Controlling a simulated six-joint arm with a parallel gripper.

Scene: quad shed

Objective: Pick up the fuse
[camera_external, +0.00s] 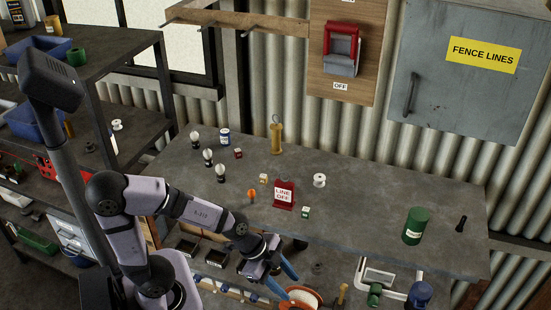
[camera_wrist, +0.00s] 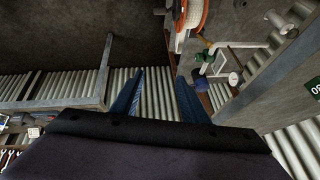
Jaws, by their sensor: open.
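No thing on the workbench (camera_external: 370,215) is clearly readable as the fuse. Small labelled blocks lie there: a red one (camera_external: 238,153), a yellow-and-white one (camera_external: 263,178) and a green-and-white one (camera_external: 305,212). I cannot tell whether one of them is the fuse. My gripper (camera_external: 286,280) has blue fingers and is in front of the bench's front edge, apart from these blocks. In the wrist view my gripper (camera_wrist: 160,75) is open, with nothing between the fingers, and the blocks do not show clearly.
Bulbs (camera_external: 208,157), a red "LINE OFF" sign (camera_external: 284,194), a brass cylinder (camera_external: 276,137), a white spool (camera_external: 319,180) and a green can (camera_external: 416,226) stand on the bench. An orange reel (camera_external: 303,298) is below, near my gripper.

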